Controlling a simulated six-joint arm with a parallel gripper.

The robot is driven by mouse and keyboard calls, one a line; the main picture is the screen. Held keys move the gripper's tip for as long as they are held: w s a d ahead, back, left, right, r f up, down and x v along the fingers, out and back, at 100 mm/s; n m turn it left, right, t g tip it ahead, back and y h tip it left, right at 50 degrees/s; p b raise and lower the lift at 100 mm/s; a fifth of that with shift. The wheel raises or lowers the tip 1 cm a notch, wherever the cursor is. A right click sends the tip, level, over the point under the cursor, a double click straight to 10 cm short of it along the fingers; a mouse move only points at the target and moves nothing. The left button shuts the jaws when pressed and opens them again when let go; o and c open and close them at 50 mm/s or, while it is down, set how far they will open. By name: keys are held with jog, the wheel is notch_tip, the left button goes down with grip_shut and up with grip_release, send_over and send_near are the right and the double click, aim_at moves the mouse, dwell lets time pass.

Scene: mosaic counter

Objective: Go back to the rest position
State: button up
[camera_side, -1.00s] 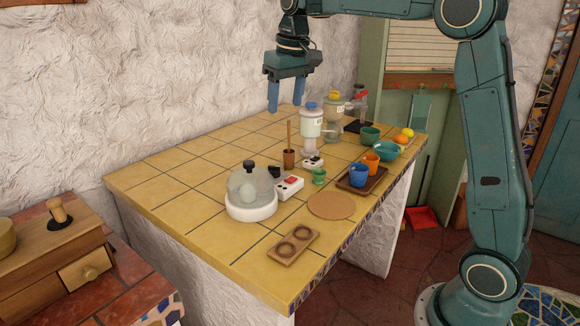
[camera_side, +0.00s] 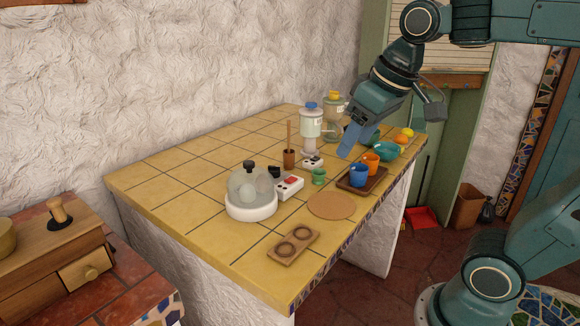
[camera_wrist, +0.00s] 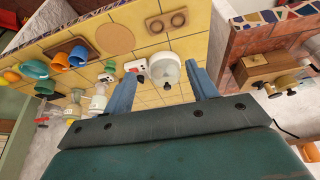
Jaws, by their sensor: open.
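My gripper (camera_side: 350,138) is in the air above the right part of the yellow tiled counter (camera_side: 175,192), tilted, with its blue fingers pointing down and to the left. In the wrist view my gripper (camera_wrist: 163,92) shows two blue fingers spread apart with nothing between them. In the side view it hides part of the things behind it, near the dispensers. My forearm comes in from the upper right.
On the counter are a domed white cooker (camera_side: 250,207), a wooden two-hole holder (camera_side: 293,243), a round cork mat (camera_side: 331,205), a tray (camera_side: 374,187) with blue and orange cups, a teal bowl (camera_side: 386,151) and dispensers (camera_side: 311,125). A wooden box (camera_side: 65,250) stands at left.

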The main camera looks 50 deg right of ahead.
jog(key=s+a+f+t, duration=0.1)
jog(key=s+f, duration=0.4)
jog(key=s, duration=0.2)
jog(key=shift+s+a+f+n, duration=0.2)
jog(key=shift+s+f+n, duration=0.1)
jog(key=shift+s, duration=0.1)
